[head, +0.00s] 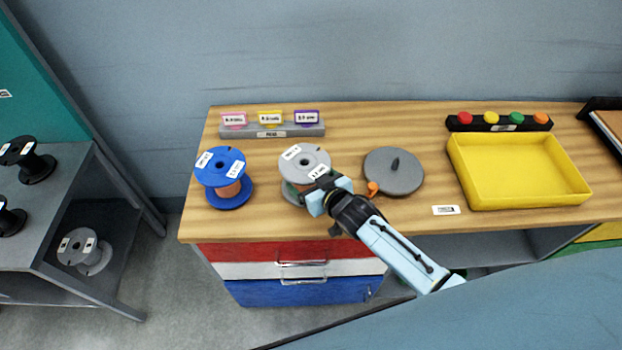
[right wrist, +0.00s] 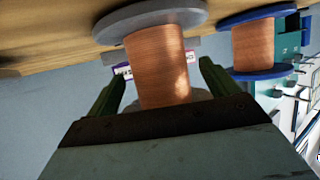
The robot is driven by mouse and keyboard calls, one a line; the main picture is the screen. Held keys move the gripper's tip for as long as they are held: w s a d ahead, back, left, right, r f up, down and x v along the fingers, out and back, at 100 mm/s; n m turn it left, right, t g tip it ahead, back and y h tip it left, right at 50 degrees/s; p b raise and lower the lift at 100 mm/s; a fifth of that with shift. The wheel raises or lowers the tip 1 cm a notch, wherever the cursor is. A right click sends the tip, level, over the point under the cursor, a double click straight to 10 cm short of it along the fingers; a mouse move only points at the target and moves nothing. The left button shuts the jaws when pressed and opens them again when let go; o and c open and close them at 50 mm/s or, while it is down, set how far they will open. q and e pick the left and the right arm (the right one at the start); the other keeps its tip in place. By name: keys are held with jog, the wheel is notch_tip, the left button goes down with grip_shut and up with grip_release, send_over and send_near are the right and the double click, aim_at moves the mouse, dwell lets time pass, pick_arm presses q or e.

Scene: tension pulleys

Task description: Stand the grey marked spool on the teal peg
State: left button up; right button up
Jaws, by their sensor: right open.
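The grey spool (head: 303,158) with white labels stands upright on the wooden bench, wound with copper wire. My right gripper (head: 306,190) is at its front side, low beside the winding. In the right wrist view the spool's copper winding (right wrist: 158,65) is between the two open dark green fingers (right wrist: 160,88), with a gap visible at the right finger. A grey round base with a dark upright peg (head: 395,168) and an orange lever stands to the right. I cannot make out a teal peg. My left gripper is not in view.
A blue spool (head: 222,176) stands left of the grey one and also shows in the right wrist view (right wrist: 258,42). A label rack (head: 310,130) is behind. A yellow tray (head: 580,197) and a row of coloured buttons (head: 500,122) are at right. A shelf at left holds black and grey spools.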

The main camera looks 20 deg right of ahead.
jog(key=shift+s+f, duration=0.1)
jog(key=p+v, duration=0.2)
jog(key=v, duration=1.1)
jog(key=shift+s, duration=0.15)
